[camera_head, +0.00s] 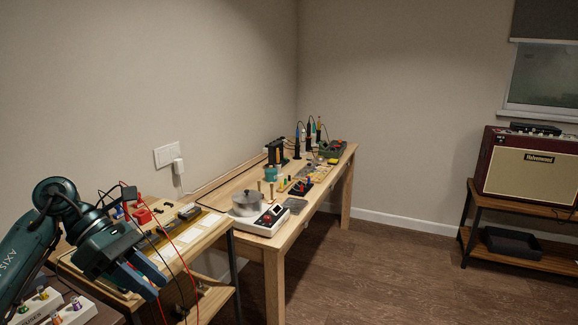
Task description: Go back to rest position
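My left gripper (148,279) is at the lower left, at the end of my dark green arm. Its two blue fingers point down and to the right, with a gap between them and nothing seen held. It is in front of the near wooden workbench (205,232) in the picture. Thin red and black cables hang close to the fingers; I cannot tell whether they touch. My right gripper is not in view.
Pedals (72,312) with coloured knobs are below my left arm. A longer wooden table (235,188) along the wall bears a pot (247,205) on a white device and several tools. An amplifier (530,168) stands on a shelf at right. The middle floor (385,265) is clear.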

